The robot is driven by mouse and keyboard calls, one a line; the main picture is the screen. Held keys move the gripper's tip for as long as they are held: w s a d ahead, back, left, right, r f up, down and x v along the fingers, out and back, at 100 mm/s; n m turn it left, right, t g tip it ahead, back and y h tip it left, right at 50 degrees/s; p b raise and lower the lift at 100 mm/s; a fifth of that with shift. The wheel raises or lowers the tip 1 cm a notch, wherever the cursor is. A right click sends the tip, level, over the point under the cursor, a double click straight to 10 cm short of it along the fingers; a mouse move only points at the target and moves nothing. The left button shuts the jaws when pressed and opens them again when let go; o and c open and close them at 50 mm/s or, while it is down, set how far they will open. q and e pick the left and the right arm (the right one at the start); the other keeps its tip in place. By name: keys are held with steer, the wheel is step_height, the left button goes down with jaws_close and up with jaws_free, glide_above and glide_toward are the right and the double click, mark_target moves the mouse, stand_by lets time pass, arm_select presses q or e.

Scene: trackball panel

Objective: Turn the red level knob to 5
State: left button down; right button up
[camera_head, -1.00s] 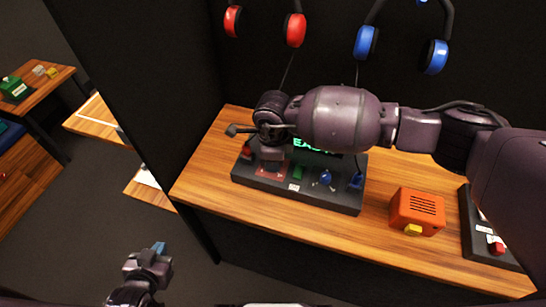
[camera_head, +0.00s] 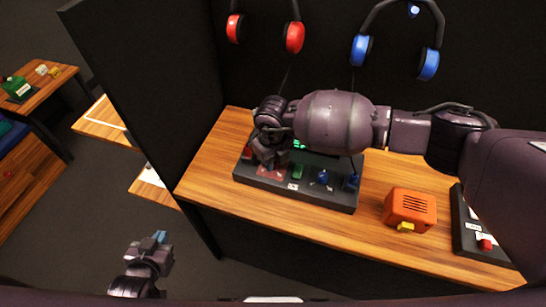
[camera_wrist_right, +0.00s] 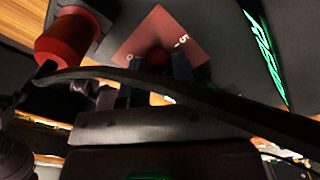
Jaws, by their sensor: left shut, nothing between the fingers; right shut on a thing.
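The control panel (camera_head: 310,194) is a dark slab on the wooden desk, with a red plate (camera_head: 272,172) near its left end. In the right wrist view the red plate (camera_wrist_right: 150,32) carries a "0" on the left and a "5" on the right. The red level knob (camera_wrist_right: 157,58) shows as a small dark red patch on it, mostly hidden between the fingers. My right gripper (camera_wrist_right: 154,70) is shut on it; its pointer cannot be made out. In the head view my right gripper (camera_head: 268,162) hides the knob. My left gripper (camera_head: 160,240) is shut and empty, away from the desk.
A larger red control (camera_wrist_right: 68,38) stands beside the plate. Green (camera_head: 298,172) and blue (camera_head: 323,177) controls sit further right on the panel. An orange box (camera_head: 409,208) and another panel (camera_head: 478,232) stand to the right. Headphones hang on the back wall.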

steer(key=shift+m, duration=0.8)
steer(key=o, duration=0.9)
step_height(320, 180, up, 11)
steer(key=shift+f, duration=0.1)
stand_by(0.5)
